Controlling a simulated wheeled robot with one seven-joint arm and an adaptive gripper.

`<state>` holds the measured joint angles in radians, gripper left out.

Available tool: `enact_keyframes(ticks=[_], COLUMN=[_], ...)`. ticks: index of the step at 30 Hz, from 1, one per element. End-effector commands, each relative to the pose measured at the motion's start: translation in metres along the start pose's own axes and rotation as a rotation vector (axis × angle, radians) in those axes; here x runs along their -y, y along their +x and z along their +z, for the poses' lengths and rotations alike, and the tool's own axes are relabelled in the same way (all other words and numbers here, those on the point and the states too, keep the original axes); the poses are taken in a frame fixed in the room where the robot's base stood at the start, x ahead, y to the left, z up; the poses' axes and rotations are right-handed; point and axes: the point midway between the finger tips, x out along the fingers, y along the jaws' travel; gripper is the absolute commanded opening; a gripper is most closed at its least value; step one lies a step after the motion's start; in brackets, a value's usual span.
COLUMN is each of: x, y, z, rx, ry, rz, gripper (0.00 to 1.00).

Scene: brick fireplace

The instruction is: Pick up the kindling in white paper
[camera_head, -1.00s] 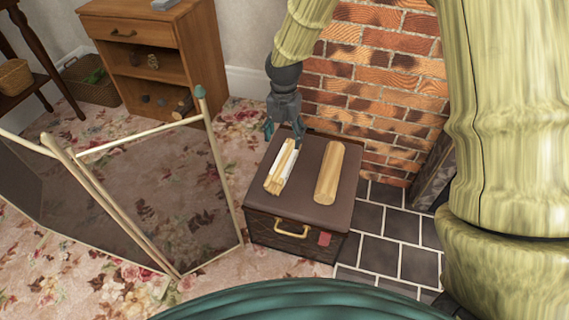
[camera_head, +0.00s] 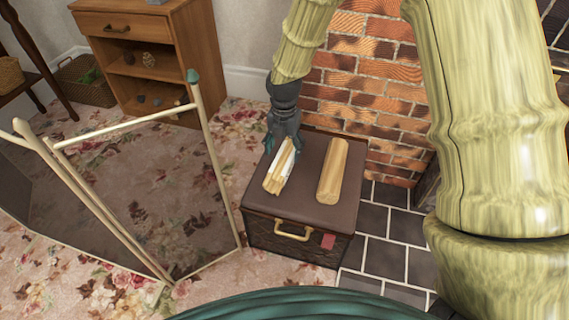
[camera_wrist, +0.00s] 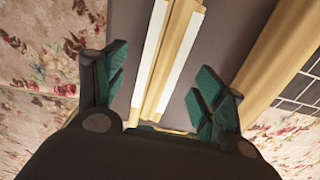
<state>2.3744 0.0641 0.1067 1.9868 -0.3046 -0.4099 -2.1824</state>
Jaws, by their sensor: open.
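The kindling in white paper (camera_head: 279,170) is a bundle of pale sticks with a white wrap, lying on the left of a dark brown box top (camera_head: 305,205). My gripper (camera_head: 283,146) is over the far end of the bundle, pointing down. In the wrist view the kindling (camera_wrist: 166,60) runs between the two spread teal fingers of my gripper (camera_wrist: 160,95). Gaps show on both sides of the bundle, with the fingers apart from it.
A plain wooden log (camera_head: 332,172) lies on the same box, right of the kindling; it also shows in the wrist view (camera_wrist: 275,60). A folding screen (camera_head: 150,190) stands to the left. A brick wall (camera_head: 370,90) rises behind, and a wooden cabinet (camera_head: 140,25) stands at back left.

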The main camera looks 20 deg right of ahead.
Motion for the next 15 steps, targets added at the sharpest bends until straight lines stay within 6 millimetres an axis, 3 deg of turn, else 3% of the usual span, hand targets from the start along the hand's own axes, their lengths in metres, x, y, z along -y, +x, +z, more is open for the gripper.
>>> enact_keyframes(ticks=[15], x=[0.001], y=[0.048], z=[-0.002], rx=[0.000], ry=[-0.002], rz=[0.000], gripper=[0.70])
